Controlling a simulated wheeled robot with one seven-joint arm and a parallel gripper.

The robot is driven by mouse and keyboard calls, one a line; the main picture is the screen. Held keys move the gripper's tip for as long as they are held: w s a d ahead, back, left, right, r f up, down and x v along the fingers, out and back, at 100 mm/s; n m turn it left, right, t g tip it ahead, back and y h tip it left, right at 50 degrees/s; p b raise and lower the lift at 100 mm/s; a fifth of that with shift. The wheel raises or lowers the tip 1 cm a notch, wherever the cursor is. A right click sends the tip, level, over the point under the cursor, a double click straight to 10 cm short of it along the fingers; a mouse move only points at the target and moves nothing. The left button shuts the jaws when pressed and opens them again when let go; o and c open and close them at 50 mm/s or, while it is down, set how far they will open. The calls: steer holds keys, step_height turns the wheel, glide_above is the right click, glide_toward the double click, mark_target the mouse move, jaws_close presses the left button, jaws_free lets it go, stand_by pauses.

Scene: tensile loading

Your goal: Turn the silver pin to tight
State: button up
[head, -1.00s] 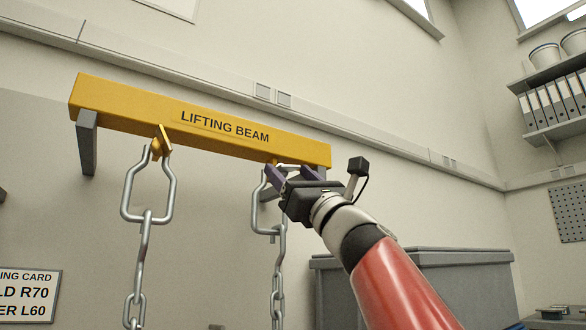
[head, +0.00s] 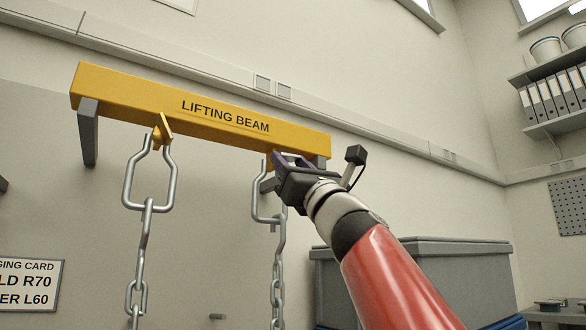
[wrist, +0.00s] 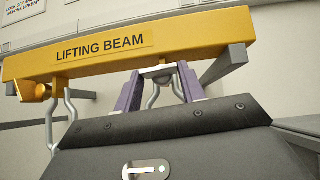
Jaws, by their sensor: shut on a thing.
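The yellow lifting beam (head: 195,112) has a silver shackle with a chain under its left and right ends. My gripper (head: 278,162) is at the lug of the right shackle (head: 258,200), just below the beam. In the wrist view its two purple fingers (wrist: 160,72) stand either side of a small grey part at that lug, shut on the silver pin. The pin is mostly hidden by the fingers, and its thread cannot be seen. The curved silver shackle (wrist: 152,96) shows between and behind the fingers.
The left shackle (head: 128,185) and its chain (head: 143,245) hang clear of my arm. Grey brackets (head: 88,130) carry the beam. A card (head: 28,287) is at lower left.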

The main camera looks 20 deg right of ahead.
steer(key=m+h, duration=0.2)
steer(key=m+t+h+b, duration=0.1)
steer(key=m+h, duration=0.2)
steer(key=m+h+b, duration=0.1)
steer(key=m+h, duration=0.1)
steer(key=shift+s+a+m+t, duration=0.15)
steer(key=shift+a+m+t, duration=0.15)
steer(key=shift+m, duration=0.1)
steer(key=m+h, duration=0.5)
steer(key=h, duration=0.1)
steer(key=shift+a+r+m+g, duration=0.2)
steer(key=shift+a+m+g, duration=0.05)
steer(key=shift+m+g, duration=0.15)
steer(key=m+g+h+p, duration=0.1)
steer(key=m, duration=0.1)
steer(key=m+g+h+p, duration=0.1)
steer(key=m+h, duration=0.1)
steer(key=m+g+h, duration=0.1)
steer(key=m, duration=0.1)
steer(key=shift+s+a+r+m+p, duration=0.1)
steer(key=shift+a+r+m+p, duration=0.1)
steer(key=shift+r+m+p, duration=0.2)
steer(key=m+g+h+p, duration=0.1)
steer(key=m+g+p, duration=0.1)
steer(key=shift+m+h, duration=0.3)
steer(key=shift+f+m+g+p, duration=0.1)
steer(key=shift+m+g+p, duration=0.2)
steer(key=shift+m+p, duration=0.1)
steer(key=o, duration=1)
